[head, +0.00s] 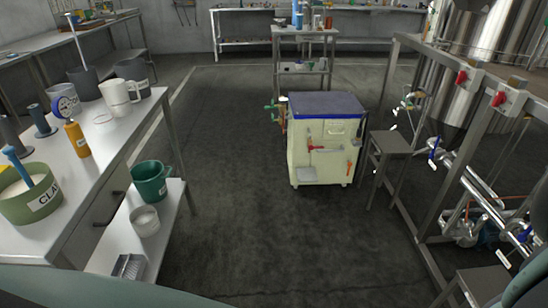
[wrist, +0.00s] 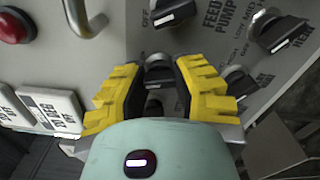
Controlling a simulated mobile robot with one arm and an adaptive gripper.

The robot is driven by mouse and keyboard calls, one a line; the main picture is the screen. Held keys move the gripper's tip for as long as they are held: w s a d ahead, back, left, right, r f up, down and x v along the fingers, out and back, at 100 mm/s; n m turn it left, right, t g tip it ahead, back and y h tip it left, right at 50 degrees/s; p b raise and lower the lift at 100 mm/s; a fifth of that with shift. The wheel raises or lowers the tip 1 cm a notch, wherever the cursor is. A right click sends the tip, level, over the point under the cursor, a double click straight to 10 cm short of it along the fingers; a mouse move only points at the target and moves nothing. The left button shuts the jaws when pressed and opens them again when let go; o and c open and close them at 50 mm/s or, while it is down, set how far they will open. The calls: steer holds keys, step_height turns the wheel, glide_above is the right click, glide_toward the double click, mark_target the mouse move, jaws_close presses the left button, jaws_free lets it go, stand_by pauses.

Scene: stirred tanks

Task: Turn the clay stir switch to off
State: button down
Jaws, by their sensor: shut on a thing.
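In the wrist view my gripper (wrist: 157,84) has its yellow-padded fingers on both sides of a black rotary switch (wrist: 157,74) on a grey panel (wrist: 110,50). The fingers are shut on this switch, and they and the gripper body hide part of it. Its name label is hidden, so I cannot read whether it is the clay stir switch, nor clearly tell its setting. My gripper is not clearly seen in the head view. There a green tub (head: 30,205) with a label starting "CLA" stands on the left bench.
Other black knobs crowd the panel: one above (wrist: 175,12), one at upper right (wrist: 283,35), one right of my fingers (wrist: 240,82). A red button (wrist: 14,26), a metal handle (wrist: 85,18) and white labelled plates (wrist: 58,106) lie left. In the head view, a cream cart (head: 325,150) stands on open floor.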

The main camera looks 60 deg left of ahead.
steer(key=shift+f+n+b, duration=0.1)
steer(key=shift+n+b, duration=0.7)
steer(key=shift+n, duration=0.4)
steer(key=c, duration=0.7)
jaws_free()
steer(key=v, duration=1.2)
